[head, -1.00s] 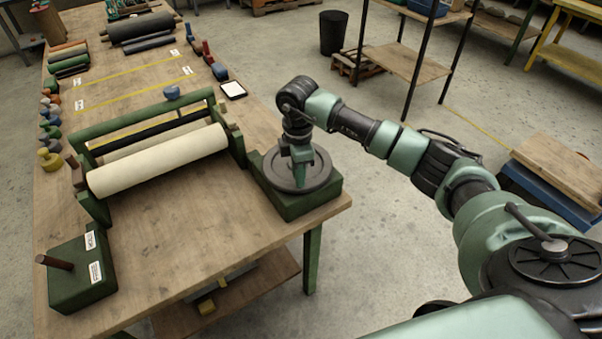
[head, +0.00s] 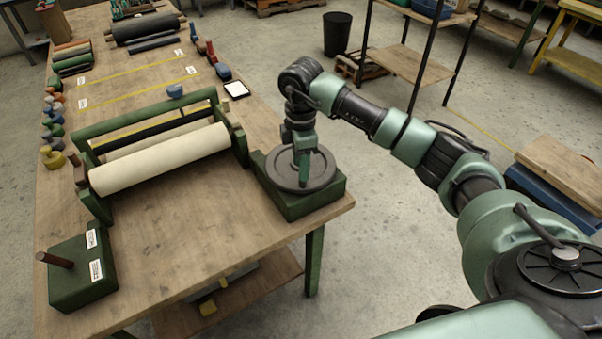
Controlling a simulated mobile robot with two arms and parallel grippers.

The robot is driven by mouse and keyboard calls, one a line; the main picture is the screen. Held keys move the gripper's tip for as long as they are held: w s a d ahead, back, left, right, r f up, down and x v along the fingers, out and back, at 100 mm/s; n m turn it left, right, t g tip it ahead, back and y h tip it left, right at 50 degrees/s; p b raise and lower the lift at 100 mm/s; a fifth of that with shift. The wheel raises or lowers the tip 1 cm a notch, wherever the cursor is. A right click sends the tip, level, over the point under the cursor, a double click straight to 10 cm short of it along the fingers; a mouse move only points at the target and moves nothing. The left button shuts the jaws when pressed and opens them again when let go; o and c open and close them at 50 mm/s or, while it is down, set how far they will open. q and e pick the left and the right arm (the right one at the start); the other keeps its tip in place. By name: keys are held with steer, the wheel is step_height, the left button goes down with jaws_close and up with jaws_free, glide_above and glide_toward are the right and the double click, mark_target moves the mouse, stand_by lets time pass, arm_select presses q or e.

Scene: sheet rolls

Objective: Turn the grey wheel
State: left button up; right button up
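The grey wheel (head: 323,172) lies flat on top of a green box (head: 304,205) at the table's near right corner. My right gripper (head: 304,176) points down over the middle of the wheel and hides part of it. Its fingers overlap in this view, so I cannot tell whether they are open or shut on a part of the wheel, or whether they touch it. My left gripper is not in view.
A green roller frame with a cream roll (head: 160,160) stands left of the wheel. A green block with a brown peg (head: 82,272) sits at the near left. Wooden table (head: 190,225) is bare between them. A dark shelf unit (head: 408,66) stands beyond my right arm.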

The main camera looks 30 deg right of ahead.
steer(key=shift+r+b, duration=0.4)
steer(key=shift+r, duration=1.75)
